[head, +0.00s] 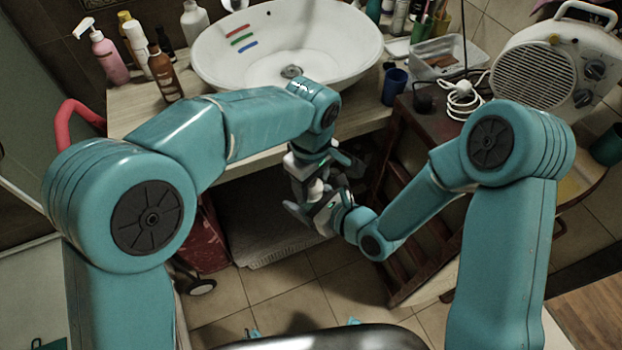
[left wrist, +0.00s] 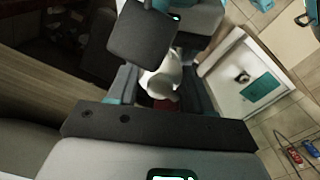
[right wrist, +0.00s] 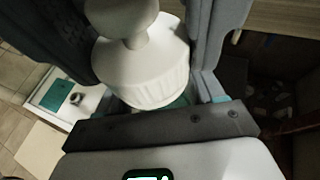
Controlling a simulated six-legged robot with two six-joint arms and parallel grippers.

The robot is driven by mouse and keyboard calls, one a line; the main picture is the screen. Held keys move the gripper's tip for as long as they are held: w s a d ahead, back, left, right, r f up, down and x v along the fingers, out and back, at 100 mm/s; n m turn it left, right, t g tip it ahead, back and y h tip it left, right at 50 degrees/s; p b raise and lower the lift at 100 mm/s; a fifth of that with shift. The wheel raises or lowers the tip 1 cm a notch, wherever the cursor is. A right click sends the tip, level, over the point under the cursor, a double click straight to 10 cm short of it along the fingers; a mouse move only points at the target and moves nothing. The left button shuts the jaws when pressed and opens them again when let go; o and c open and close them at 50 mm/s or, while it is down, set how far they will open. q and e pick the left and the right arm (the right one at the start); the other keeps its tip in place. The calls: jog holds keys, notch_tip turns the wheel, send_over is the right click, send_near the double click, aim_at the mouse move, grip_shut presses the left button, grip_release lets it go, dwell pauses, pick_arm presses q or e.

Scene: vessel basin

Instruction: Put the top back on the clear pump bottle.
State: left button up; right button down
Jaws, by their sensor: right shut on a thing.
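The white pump top (right wrist: 150,65), with a ribbed collar and a rounded head, is between the fingers of my right gripper (right wrist: 150,90). That gripper is shut on it. In the head view my right gripper (head: 330,203) meets my left gripper (head: 318,172) in front of the counter. In the left wrist view the white top (left wrist: 162,78) lies between the spread fingers of my left gripper (left wrist: 160,90), with gaps beside it. I cannot tell whether they touch it. A pale bottle (head: 194,22) stands behind the basin's left side; I cannot tell if it is the clear one.
A white basin (head: 290,45) sits on the wooden counter (head: 142,118). A pink pump bottle (head: 108,58) and a brown bottle (head: 165,75) stand at its left. A blue cup (head: 395,87) and a heater (head: 555,70) are at the right. Tiled floor lies below the grippers.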

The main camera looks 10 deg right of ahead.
pick_arm(q)
jog(key=m, duration=0.7)
jog(key=o, duration=1.1)
jog(key=shift+o, duration=0.2)
jog(key=shift+r, duration=2.3)
jog(key=shift+c, duration=0.2)
